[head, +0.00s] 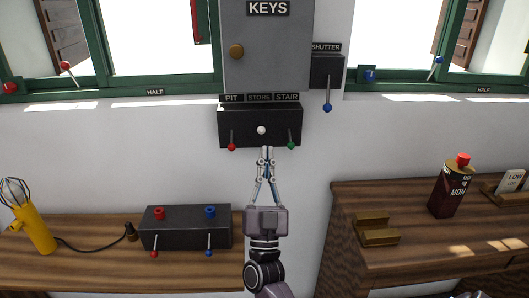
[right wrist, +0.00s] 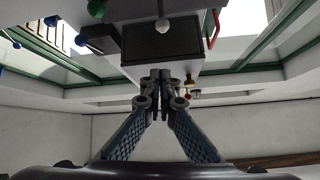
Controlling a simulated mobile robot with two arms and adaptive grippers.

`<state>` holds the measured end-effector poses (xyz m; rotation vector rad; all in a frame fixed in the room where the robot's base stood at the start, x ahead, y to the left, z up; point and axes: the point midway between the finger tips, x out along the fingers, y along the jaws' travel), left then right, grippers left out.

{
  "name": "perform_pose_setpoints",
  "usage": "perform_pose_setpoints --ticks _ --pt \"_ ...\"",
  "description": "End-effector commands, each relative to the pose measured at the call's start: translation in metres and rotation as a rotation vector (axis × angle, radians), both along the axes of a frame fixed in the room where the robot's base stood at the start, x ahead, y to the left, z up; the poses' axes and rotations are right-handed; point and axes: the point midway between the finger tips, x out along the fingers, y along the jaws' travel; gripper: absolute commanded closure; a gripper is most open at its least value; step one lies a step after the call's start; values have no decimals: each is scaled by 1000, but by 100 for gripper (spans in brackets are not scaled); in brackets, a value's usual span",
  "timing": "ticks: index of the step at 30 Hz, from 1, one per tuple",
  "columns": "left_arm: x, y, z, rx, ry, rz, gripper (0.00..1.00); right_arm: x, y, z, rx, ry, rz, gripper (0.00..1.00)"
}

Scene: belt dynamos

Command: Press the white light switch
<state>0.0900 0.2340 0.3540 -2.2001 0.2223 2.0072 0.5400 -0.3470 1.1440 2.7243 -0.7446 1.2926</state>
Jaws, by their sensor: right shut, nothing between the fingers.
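The white light switch (head: 262,130) is a small white-tipped lever in the middle of a dark switch box (head: 225,118), under the STORE label. A red-tipped lever (head: 231,147) is to its left and a green-tipped one (head: 291,145) to its right. My right gripper (head: 267,150) is shut and empty, its tips in front of the box's lower part, just below the white tip in the picture. In the right wrist view, the shut fingertips (right wrist: 161,76) appear below a white ball (right wrist: 162,25), with a visible gap. My left gripper is not in view.
A grey KEYS cabinet (head: 265,60) hangs above the box, with a blue-tipped SHUTTER lever (head: 327,107) to its right. Below left, a bench holds a dark control box (head: 186,236) and a yellow lamp (head: 34,230). A brown desk (head: 400,200) with a bottle (head: 449,190) is at right.

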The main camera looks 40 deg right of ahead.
Motion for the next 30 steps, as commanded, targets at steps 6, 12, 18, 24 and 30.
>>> perform_pose_setpoints --ticks 6,12,18,24,30 --pt "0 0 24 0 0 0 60 26 -19 42 -3 -3 1 100" --pt "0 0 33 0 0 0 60 48 -33 53 -1 6 1 100" --pt "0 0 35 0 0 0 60 58 -34 34 -2 3 2 100" --pt "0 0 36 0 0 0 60 62 -35 25 0 1 1 100" --pt "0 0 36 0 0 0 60 63 -35 24 -1 0 1 100"
